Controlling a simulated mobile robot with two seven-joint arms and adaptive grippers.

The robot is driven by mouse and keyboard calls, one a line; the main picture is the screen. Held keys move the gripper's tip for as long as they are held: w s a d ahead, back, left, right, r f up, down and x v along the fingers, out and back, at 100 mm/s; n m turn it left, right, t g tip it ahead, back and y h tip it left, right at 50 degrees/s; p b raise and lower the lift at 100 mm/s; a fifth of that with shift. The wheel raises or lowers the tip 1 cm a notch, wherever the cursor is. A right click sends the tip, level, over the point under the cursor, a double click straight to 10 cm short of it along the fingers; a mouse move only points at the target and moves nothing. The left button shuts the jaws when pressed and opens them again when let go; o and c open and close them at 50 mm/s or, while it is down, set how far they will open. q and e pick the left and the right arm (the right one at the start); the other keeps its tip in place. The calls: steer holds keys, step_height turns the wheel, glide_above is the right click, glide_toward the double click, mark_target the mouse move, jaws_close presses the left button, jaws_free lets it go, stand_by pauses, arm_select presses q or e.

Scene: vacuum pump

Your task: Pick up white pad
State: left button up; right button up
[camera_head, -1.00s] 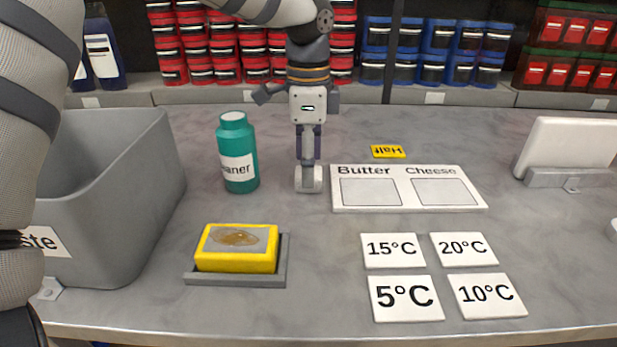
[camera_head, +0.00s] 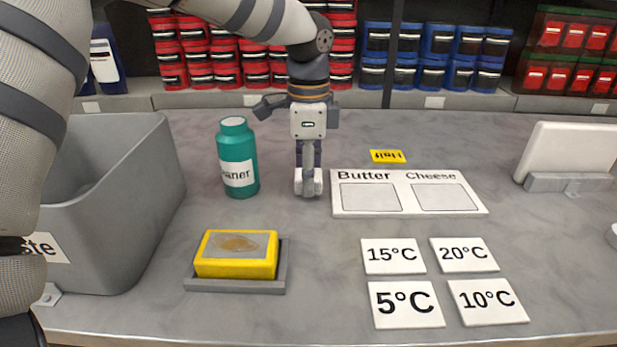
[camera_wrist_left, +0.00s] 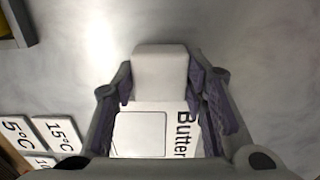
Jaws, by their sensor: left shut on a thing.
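The white pad (camera_head: 299,181) is a small pale block at the middle of the table, left of the Butter and Cheese board. My left gripper (camera_head: 308,184) points down from above and is shut on it, with one finger partly covering it in the head view. In the left wrist view the white pad (camera_wrist_left: 160,72) sits between the two purple-lined fingertips (camera_wrist_left: 160,84). I cannot tell whether the pad touches the table. My right gripper is not in view.
The Butter and Cheese board (camera_head: 408,204) is close on the right. A green cleaner bottle (camera_head: 238,158) stands to the left. A grey waste bin (camera_head: 120,220), a yellow sponge on a tray (camera_head: 236,255) and temperature cards (camera_head: 405,304) lie around. The table front centre is clear.

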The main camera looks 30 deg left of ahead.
arm_select(q)
steer(key=r, duration=0.4)
steer(key=shift+s+d, duration=0.25)
steer(key=shift+s, duration=0.05)
steer(key=s+d+r, duration=0.8)
steer(key=s, duration=0.2)
steer(key=shift+s+r+p, duration=0.2)
steer(key=shift+s+p, duration=0.1)
steer(key=shift+s, duration=0.05)
